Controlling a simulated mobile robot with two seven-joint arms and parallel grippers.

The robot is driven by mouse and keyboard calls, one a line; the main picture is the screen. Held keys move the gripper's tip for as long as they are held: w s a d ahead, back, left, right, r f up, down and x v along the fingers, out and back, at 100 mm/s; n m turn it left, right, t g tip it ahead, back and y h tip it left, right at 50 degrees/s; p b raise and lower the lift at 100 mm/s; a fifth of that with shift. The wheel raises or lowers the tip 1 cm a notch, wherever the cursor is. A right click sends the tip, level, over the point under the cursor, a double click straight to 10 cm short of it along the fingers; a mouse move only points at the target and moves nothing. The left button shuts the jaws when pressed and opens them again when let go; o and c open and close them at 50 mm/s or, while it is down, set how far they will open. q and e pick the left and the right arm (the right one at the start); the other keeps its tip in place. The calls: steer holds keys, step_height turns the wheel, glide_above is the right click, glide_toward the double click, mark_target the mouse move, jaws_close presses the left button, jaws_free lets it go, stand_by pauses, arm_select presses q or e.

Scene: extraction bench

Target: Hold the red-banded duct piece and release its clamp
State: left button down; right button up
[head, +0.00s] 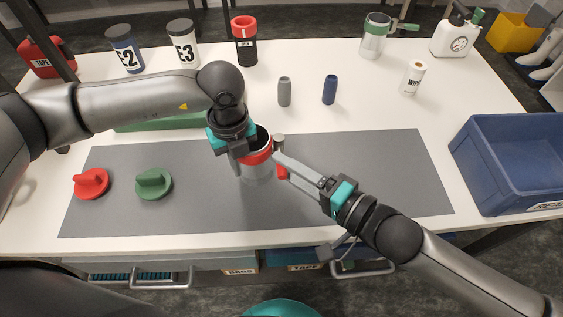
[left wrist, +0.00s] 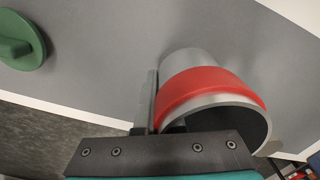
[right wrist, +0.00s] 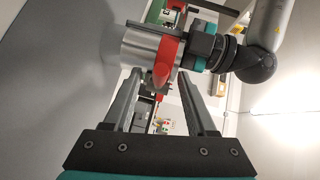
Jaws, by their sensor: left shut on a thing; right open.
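The red-banded duct piece (head: 257,172) is a grey metal cylinder standing on the grey mat, its red band (left wrist: 205,88) around the open upper rim. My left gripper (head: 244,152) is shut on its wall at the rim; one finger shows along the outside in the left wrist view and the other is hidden. The clamp's red lever (right wrist: 162,75) sticks out from the band; it also shows at the duct's right side in the head view (head: 283,173). My right gripper (head: 280,165) is open, its fingers on either side of the lever. I cannot tell whether they touch it.
A red knobbed cap (head: 91,183) and a green one (head: 154,184) lie on the mat's left (head: 110,215). A grey cylinder (head: 284,92) and a blue one (head: 330,90) stand behind. A blue bin (head: 510,160) is at right. The mat's right part is clear.

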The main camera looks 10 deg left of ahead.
steer(key=shift+x, duration=0.95)
steer(key=shift+c, duration=0.3)
jaws_close()
stand_by(0.5)
